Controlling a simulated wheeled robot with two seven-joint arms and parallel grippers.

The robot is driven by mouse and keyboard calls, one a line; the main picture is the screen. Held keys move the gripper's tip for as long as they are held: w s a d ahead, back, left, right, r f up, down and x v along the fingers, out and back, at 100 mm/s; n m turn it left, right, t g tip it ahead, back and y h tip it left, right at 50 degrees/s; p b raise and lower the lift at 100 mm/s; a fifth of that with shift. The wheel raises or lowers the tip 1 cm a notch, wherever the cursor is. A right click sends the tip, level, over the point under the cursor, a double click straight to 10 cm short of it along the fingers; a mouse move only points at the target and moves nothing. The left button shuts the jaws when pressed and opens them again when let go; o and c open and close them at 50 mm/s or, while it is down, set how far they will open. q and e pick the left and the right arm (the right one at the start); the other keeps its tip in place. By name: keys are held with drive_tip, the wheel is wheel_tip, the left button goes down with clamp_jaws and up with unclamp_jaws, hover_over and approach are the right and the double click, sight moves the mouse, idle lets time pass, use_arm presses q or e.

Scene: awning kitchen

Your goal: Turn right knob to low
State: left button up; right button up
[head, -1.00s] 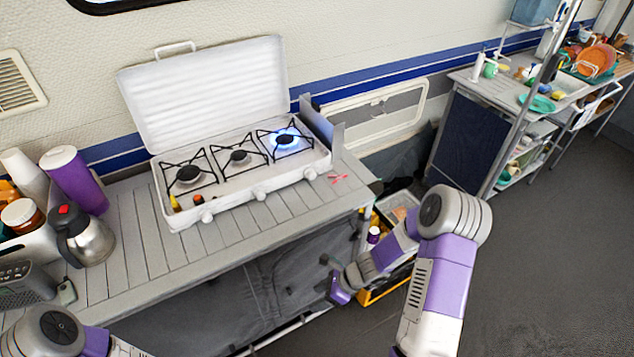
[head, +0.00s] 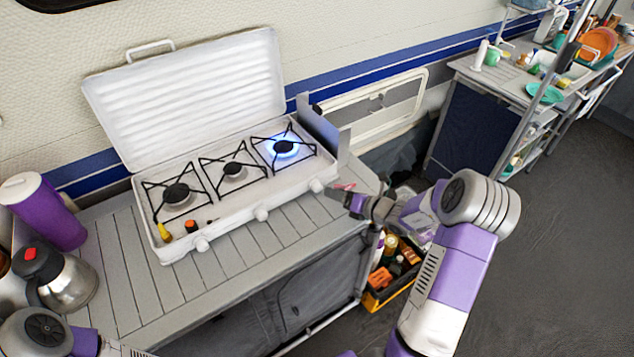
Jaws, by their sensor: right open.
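The white three-burner stove (head: 226,222) stands on the slatted table with its lid up. A blue flame (head: 284,148) burns on its right burner. The right knob (head: 317,186) is a small white knob on the stove's front at the right end; its setting is too small to read. My right gripper (head: 335,193) is open at the table's right front edge, just right of the right knob. I cannot tell whether it touches the knob. My left arm shows at the bottom left, but its gripper is out of view.
A middle knob (head: 262,214) and a left knob (head: 201,244) sit on the stove front. A steel kettle (head: 66,284) and a purple container (head: 42,212) stand at left. A yellow-black crate (head: 385,288) sits below my right forearm.

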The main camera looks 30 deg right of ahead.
sight(320, 188)
drive_tip(key=b+x, duration=0.1)
drive_tip(key=x, duration=0.4)
drive_tip(key=shift+s+a+f, duration=0.1)
drive_tip(key=shift+s+a, duration=0.05)
drive_tip(key=shift+w+a+f, duration=0.1)
drive_tip(key=shift+w+a, duration=0.05)
drive_tip(key=shift+w, duration=0.4)
